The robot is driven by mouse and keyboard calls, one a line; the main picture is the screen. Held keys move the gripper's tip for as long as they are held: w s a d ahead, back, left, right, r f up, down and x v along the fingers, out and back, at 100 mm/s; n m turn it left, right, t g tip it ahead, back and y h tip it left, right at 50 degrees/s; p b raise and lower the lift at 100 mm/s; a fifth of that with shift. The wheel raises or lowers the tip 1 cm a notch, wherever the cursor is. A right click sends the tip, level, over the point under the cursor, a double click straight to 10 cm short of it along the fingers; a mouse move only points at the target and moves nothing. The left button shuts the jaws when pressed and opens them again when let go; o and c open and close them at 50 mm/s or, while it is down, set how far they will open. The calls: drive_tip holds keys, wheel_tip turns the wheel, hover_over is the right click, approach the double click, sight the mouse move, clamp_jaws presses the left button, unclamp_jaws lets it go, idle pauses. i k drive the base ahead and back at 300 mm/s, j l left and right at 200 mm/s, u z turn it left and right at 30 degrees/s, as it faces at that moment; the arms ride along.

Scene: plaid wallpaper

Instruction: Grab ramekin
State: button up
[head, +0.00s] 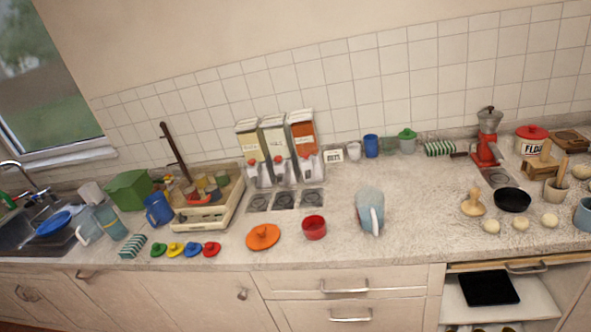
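A small round red dish (314,228), which looks like the ramekin, stands upright on the speckled light countertop (340,255) near its front edge. It is a little right of the picture's middle. Its rim and inside show from above, and it appears empty. An orange lid with a knob (263,237) lies just to its left, apart from it. A pale blue pitcher (370,209) stands to its right, with a gap between them. My gripper is not in view.
Several small coloured lids (193,249) line the front edge at left. A cream tray of jars (205,214) and three dispensers (277,140) stand behind. A black pan (512,200) is at right.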

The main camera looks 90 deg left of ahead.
sight(313, 227)
drive_tip(key=u, duration=2.05)
